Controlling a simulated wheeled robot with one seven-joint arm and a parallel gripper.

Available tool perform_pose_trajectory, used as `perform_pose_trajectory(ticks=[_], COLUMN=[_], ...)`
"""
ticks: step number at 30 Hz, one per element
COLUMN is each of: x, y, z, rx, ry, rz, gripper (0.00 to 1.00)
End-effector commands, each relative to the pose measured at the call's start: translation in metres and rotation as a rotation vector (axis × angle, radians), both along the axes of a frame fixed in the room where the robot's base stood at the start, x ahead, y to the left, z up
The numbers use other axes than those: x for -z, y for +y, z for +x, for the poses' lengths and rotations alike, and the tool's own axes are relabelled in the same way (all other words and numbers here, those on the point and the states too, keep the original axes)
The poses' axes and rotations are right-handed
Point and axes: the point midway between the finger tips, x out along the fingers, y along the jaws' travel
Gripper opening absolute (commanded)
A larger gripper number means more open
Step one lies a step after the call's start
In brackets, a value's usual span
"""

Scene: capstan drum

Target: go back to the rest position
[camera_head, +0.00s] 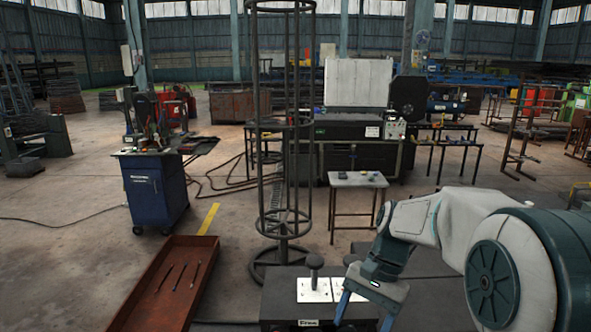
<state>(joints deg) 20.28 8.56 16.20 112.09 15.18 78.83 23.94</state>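My gripper (364,314) is at the bottom of the view, right of centre, pointing down over the dark box (280,300). Its two blue fingers are spread apart, and I see nothing between them. The box carries white plates (313,290) and a small label at its front edge. A dark post with a rounded top (315,264) stands on the plates, left of my gripper and apart from it. A second dark rounded top (350,260) shows just behind my gripper, its lower part hidden. My arm reaches in from the right.
A rusty red tray (140,305) with several thin dark tools lies at lower left. A tall black cage frame (283,190) stands behind the box. A blue cabinet (155,190) is at left, a small table (357,180) behind. Open floor lies between them; cables cross it at left.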

Motion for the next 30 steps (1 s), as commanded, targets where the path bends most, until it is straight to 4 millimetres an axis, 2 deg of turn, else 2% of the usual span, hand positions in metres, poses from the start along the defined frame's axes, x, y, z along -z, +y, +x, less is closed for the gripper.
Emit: perform_pose_trajectory(ticks=[1,9,18,24,30], x=[-0.004,-0.013,-0.012,-0.009,-0.008], y=[0.001,-0.008,-0.021,-0.024,-0.025], z=[-0.011,-0.063,-0.110,-0.123,-0.124], rx=[-0.037,-0.242,-0.466,-0.539,-0.552], ry=[-0.049,-0.307,-0.566,-0.647,-0.659], rz=[-0.034,-0.177,-0.281,-0.309,-0.312], gripper=[0.68,0.68,0.68,0.68,0.68])
